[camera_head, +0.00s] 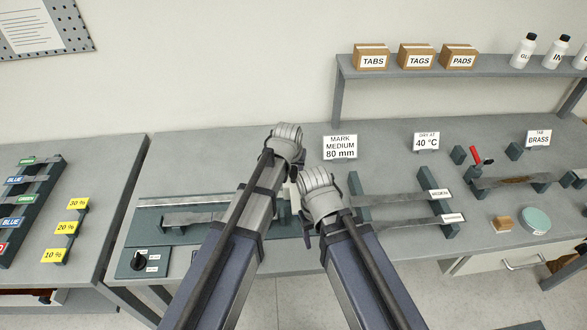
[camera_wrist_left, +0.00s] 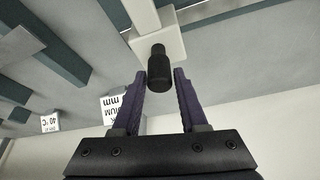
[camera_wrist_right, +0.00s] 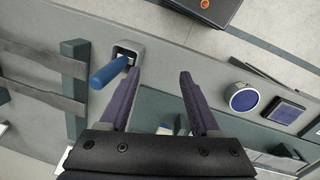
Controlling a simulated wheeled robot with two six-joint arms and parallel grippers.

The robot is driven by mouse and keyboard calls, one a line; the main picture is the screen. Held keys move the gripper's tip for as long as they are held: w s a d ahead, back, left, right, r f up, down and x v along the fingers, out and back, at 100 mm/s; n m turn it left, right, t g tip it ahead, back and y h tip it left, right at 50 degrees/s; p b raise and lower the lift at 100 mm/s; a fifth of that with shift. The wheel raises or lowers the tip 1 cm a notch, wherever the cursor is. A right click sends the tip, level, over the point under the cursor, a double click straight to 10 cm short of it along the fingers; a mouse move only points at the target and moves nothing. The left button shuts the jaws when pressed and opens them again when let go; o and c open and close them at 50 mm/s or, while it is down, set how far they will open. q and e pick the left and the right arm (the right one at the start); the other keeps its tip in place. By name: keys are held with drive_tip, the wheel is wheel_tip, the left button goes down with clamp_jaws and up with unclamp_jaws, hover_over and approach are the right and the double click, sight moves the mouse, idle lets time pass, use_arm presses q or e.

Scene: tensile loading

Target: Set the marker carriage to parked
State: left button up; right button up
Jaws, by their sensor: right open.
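The marker carriage (camera_wrist_left: 172,47) shows in the left wrist view as a pale block with an upright black knob (camera_wrist_left: 159,70). My left gripper (camera_wrist_left: 160,82) is open. Its two fingers lie on either side of the knob in the picture, with gaps visible; I cannot tell the depth. In the head view the carriage is mostly hidden behind my left arm and gripper (camera_head: 287,145). My right gripper (camera_wrist_right: 155,80) is open and empty, near a blue handle (camera_wrist_right: 108,71) on a grey mount at its left. Any parked mark is not legible.
A selector dial (camera_head: 137,261) sits at the bench's front left. A sign reading 80 mm (camera_head: 340,148) stands behind the grippers. A rack with metal strips (camera_head: 402,203) lies to the right. My two forearms are close together over the bench.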

use_arm(q)
clamp_jaws()
idle(1.0)
